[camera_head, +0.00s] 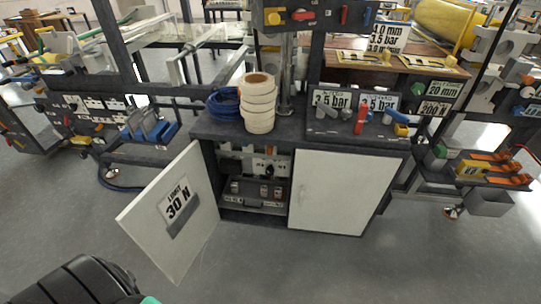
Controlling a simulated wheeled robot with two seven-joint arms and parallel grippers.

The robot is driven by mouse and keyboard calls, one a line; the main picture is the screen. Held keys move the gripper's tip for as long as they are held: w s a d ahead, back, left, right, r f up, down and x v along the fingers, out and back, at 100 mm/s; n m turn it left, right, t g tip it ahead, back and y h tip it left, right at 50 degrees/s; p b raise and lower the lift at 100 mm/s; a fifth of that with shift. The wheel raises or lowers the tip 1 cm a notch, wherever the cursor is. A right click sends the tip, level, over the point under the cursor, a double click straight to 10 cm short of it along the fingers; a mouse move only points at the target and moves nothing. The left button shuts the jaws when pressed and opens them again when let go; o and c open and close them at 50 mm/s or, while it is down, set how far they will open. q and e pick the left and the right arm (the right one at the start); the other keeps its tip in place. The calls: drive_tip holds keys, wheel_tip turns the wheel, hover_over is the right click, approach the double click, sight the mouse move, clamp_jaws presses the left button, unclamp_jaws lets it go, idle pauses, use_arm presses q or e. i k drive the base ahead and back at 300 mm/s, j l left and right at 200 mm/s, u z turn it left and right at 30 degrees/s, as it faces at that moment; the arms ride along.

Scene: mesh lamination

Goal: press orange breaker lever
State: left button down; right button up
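I cannot tell which part is the orange breaker lever. A red-orange upright lever (361,120) stands on the bench panel at center right, below the "3.5 bar" signs. Orange pieces (490,157) lie on a dark tray at the far right. A red-orange handle (303,15) is on the dark panel at top center. The open cabinet (256,208) below the bench holds small switches and a dark knob (269,171), too small to read for color.
The cabinet's left door (185,220), marked "30 N", stands open toward me. Its right door (335,190) looks closed. A stack of cream rolls (258,105) and a blue coil (223,104) sit on the bench. The grey floor (400,265) in front is clear.

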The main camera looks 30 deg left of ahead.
sight(269, 149)
drive_tip(key=j+u, duration=0.15)
drive_tip(key=u, duration=1.7)
drive_tip(key=i, duration=0.4)
